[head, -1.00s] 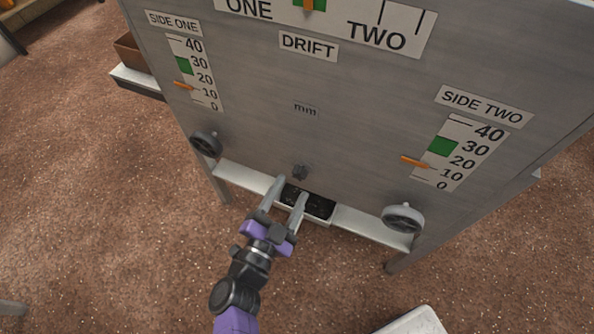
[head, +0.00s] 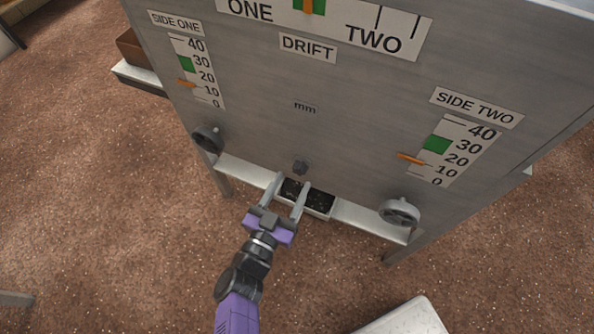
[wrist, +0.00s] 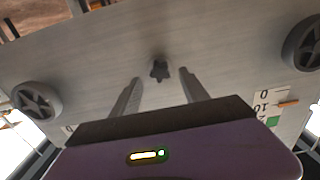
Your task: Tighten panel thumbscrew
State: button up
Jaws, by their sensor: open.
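The panel thumbscrew (head: 300,167) is a small dark star-shaped knob low on the grey metal panel (head: 330,130), below the "mm" mark. In the wrist view the thumbscrew (wrist: 159,70) shows ahead, between the lines of my two fingers and beyond their tips. My gripper (head: 288,180) is open and empty, with its fingers pointing at the panel just below the thumbscrew in the head view. My gripper also shows in the wrist view (wrist: 160,75), its fingers spread to either side. No contact with the thumbscrew is visible.
A shallow tray of dark bits (head: 320,199) sits on the white ledge (head: 355,220) under the thumbscrew. Handwheels stick out at left (head: 208,139) and right (head: 399,211). Scales with orange pointers and green bands flank the panel. A pale surface (head: 405,318) lies at the bottom right.

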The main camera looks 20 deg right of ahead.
aim_at(298, 173)
jog(key=shift+x, duration=1.85)
grip_shut()
jog(key=c, duration=0.7)
grip_release()
grip_shut()
jog(key=shift+m+b, duration=0.8)
jog(key=shift+m, duration=0.9)
